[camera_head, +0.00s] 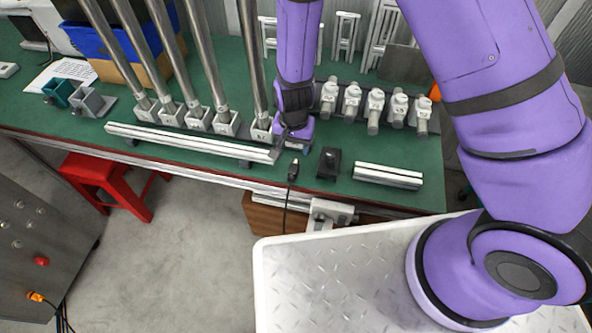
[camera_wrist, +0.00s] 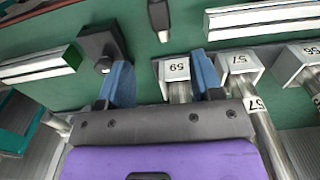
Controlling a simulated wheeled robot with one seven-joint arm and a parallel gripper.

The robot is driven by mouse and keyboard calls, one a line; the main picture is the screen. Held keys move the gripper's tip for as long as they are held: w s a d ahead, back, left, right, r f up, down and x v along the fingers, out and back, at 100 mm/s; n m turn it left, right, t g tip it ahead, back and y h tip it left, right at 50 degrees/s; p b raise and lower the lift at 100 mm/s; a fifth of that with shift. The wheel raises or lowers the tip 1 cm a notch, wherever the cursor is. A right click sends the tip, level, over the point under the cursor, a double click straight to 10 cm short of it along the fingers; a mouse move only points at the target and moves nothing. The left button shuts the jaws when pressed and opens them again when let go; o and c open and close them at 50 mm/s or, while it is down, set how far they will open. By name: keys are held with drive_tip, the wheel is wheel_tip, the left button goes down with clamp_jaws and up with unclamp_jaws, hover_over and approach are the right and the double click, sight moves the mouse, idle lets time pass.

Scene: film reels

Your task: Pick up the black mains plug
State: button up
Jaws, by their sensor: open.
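The black mains plug (camera_head: 293,169) lies on the green bench top close to its front edge. Its dark cable runs down over the edge. In the wrist view the plug (camera_wrist: 159,14) shows at the top centre, partly cut off by the frame. My gripper (camera_head: 291,146) is low over the bench, just behind the plug and apart from it. In the wrist view the two blue fingers of my gripper (camera_wrist: 163,76) are spread, with the plug beyond their tips and no object held between them.
A black block (camera_head: 329,163) stands right of the plug; a metal bar (camera_head: 388,176) lies further right. A long metal rail (camera_head: 190,143) lies to the left. Numbered metal blocks with tall posts (camera_head: 227,123) and several grey cylindrical fittings (camera_head: 375,108) stand behind.

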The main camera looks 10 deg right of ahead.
sight(293, 168)
drive_tip(key=shift+s+a+f, duration=0.1)
drive_tip(key=shift+s+f, duration=0.05)
drive_tip(key=shift+f, duration=5.3)
drive_tip(key=c, duration=1.1)
drive_tip(key=shift+r, duration=0.1)
